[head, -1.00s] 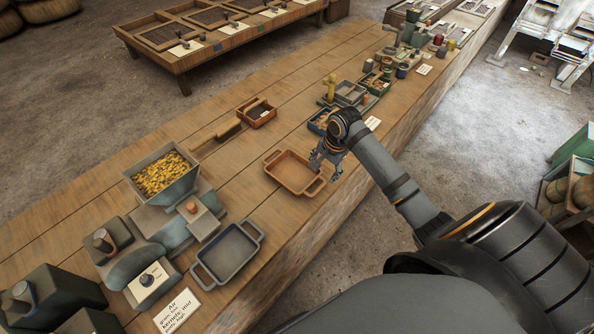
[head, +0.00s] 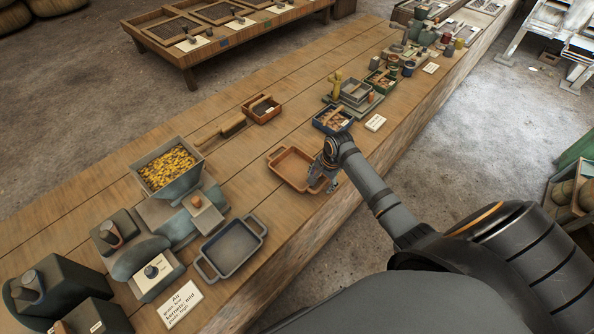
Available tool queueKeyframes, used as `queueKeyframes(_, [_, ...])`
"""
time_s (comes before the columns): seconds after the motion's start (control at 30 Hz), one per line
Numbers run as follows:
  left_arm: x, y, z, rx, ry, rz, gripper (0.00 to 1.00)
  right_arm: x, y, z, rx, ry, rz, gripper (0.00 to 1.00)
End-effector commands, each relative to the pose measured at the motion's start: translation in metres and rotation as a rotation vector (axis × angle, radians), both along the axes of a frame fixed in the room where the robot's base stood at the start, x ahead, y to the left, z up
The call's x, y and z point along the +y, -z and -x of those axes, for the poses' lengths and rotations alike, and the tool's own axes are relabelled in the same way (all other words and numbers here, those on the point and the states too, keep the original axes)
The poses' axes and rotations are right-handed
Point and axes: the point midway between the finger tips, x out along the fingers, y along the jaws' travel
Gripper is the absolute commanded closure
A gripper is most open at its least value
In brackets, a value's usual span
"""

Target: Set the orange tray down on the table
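The orange tray (head: 283,172) is a shallow rectangular tray with a handle at each end. It appears to rest flat and empty on the wooden table (head: 270,215), close to the front edge. My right gripper (head: 322,185) is at the tray's right end, low over the handle there. Its fingers look spread apart, and they and the wrist hide that handle and part of the rim. I cannot tell whether the fingers touch the handle. My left gripper is not in view.
A blue-grey tray (head: 233,250) stands at the front left, beside a machine with a hopper of yellow kernels (head: 167,170). A blue box (head: 333,120) and a label card (head: 375,123) lie just beyond my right wrist. Bare table lies left of the orange tray.

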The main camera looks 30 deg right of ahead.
Motion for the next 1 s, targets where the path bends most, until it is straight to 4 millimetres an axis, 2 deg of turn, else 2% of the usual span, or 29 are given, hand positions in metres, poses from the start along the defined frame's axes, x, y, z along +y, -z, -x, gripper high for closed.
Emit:
queueKeyframes(0.03, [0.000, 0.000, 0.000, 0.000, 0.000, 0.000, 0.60, 0.000, 0.000, 0.000, 0.000, 0.000, 0.000, 0.39])
queueKeyframes(0.07, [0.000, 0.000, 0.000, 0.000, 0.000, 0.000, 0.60, 0.000, 0.000, 0.000, 0.000, 0.000, 0.000, 0.43])
queueKeyframes(0.4, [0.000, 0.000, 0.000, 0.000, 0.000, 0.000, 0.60, 0.000, 0.000, 0.000, 0.000, 0.000, 0.000, 0.89])
queueKeyframes(0.5, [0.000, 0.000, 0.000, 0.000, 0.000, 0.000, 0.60, 0.000, 0.000, 0.000, 0.000, 0.000, 0.000, 1.00])
queueKeyframes(0.83, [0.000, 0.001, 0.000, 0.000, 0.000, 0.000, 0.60, 0.000, -0.004, 0.000, -0.001, 0.000, 0.000, 1.00])
queueKeyframes(1.0, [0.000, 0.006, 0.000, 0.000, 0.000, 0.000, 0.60, -0.001, -0.027, -0.002, -0.005, -0.001, 0.003, 1.00])
